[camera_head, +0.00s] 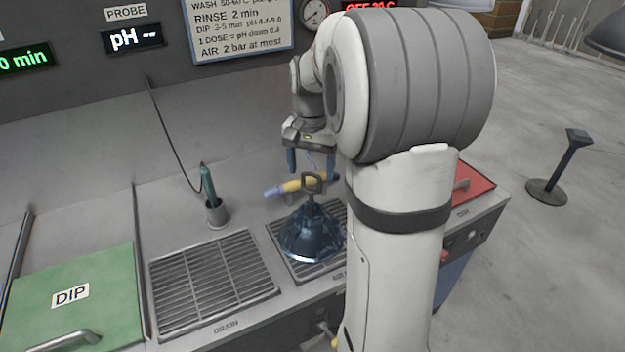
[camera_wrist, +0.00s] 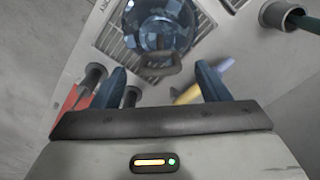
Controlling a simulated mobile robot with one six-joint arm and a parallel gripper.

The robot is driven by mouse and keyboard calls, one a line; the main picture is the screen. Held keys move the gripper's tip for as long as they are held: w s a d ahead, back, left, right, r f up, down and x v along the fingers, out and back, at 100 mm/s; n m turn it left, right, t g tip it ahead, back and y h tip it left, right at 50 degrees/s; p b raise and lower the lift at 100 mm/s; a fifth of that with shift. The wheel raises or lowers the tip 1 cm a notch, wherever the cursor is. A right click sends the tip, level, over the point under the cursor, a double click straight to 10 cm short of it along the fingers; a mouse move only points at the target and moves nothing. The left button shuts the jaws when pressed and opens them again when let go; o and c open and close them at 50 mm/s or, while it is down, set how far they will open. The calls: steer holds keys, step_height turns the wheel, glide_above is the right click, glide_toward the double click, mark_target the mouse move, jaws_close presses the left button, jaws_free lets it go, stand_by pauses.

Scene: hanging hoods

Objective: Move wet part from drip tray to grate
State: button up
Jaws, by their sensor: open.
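The part is a glossy dark-blue, dome-like piece (camera_head: 311,236) with a dark loop handle (camera_head: 312,182) on top. It stands upright on the right slatted panel (camera_head: 283,243), whose label is partly hidden by my arm. The part (camera_wrist: 160,22) and its handle (camera_wrist: 153,66) also show in the wrist view. My gripper (camera_head: 311,165) is open and empty, above the part near its handle. In the wrist view the handle appears between my fingertips (camera_wrist: 160,70), apart from both. The left slatted grate (camera_head: 212,283), marked DRAIN, is empty.
A yellow-and-blue tool (camera_head: 294,186) lies close behind the handle. A probe in a grey cup (camera_head: 215,212) stands behind the DRAIN grate. A green DIP lid (camera_head: 75,305) is at left, a red lid (camera_head: 475,184) at right. A post (camera_head: 555,170) stands on the floor.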

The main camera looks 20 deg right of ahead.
step_height(320, 180, up, 7)
steer(key=shift+f, duration=0.1)
steer(key=s+a+f+n+t, duration=0.1)
steer(key=s+a+f+n, duration=0.2)
steer(key=s, duration=0.6)
steer(key=s+a+f+n+t, duration=0.2)
steer(key=s+a+f+n, duration=0.2)
steer(key=s+a, duration=0.4)
steer(key=shift+s+a+f+n, duration=0.15)
steer(key=shift+s+n, duration=0.65)
steer(key=shift+s, duration=0.35)
steer(key=shift+c, duration=0.3)
